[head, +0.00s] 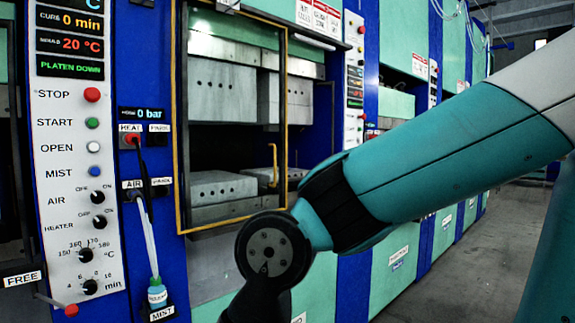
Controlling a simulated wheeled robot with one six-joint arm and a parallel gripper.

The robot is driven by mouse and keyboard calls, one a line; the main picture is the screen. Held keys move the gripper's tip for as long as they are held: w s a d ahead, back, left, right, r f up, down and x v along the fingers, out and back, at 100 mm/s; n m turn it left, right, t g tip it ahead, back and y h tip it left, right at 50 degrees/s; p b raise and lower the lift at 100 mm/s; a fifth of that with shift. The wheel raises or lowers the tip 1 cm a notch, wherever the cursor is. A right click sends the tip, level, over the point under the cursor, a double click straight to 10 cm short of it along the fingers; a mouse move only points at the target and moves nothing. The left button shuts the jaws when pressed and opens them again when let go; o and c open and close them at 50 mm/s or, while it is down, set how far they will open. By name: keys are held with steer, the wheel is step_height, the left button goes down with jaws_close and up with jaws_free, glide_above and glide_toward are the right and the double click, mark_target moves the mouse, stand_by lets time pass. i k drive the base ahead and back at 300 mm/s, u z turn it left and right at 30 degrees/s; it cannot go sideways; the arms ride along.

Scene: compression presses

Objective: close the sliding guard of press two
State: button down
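The sliding guard (284,95) is a yellow-edged frame in front of the opening of the nearest press. It has a yellow handle (274,166) low on its right side. The frame spans the left and middle of the opening; part of the opening shows to the right of it. I cannot read a number on this press. Behind the guard are grey upper blocks (222,92) and a lower block (220,187), with a gap between them. My teal arm crosses from the right, its dark wrist joint low in front of the press. My gripper's fingers are out of the picture.
A white control panel (75,190) reads "PLATEN DOWN" at the left. A hose (147,235) and a bottle (157,293) are beside it. Further presses (400,80) recede to the right. Grey floor (460,250) shows at the lower right.

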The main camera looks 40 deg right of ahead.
mark_target(172, 11)
steer(key=k, duration=0.75)
steer(key=z, duration=0.8)
steer(key=i, duration=0.65)
steer(key=z, duration=0.7)
steer(key=i, duration=0.85)
steer(key=u, duration=0.85)
steer(key=i, duration=0.55)
steer(key=u, duration=0.6)
